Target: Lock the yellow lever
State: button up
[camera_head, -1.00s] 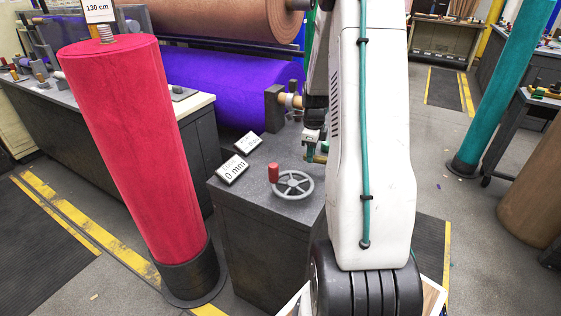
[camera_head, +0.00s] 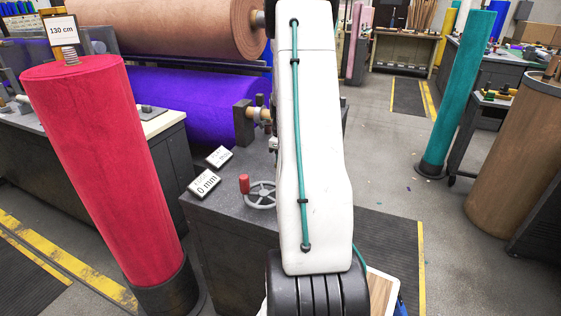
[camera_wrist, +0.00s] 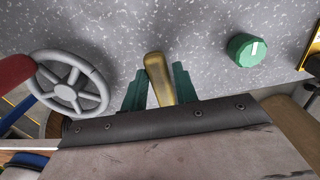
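The yellow lever (camera_wrist: 158,78) shows in the wrist view as a brass-coloured handle with a rounded end, above a speckled grey surface. My gripper (camera_wrist: 158,80) has two green fingers, one on each side of the lever. The fingers stand apart and look open around it; a narrow gap shows at the left finger, and contact on the right is unclear. The lever's lower part is hidden behind my gripper's dark body. In the head view my white arm hides both lever and gripper.
A grey handwheel (camera_wrist: 68,85) with a red knob (camera_wrist: 14,70) is left of the lever. A green dial (camera_wrist: 246,49) is to its right. A grey machine cabinet (camera_head: 225,215) carries a "0 mm" sign (camera_head: 204,183). A tall red roll (camera_head: 105,165) stands at the left.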

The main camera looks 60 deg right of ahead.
jog(key=shift+o, duration=1.2)
jog(key=shift+d, duration=0.1)
jog(key=shift+r, duration=3.9)
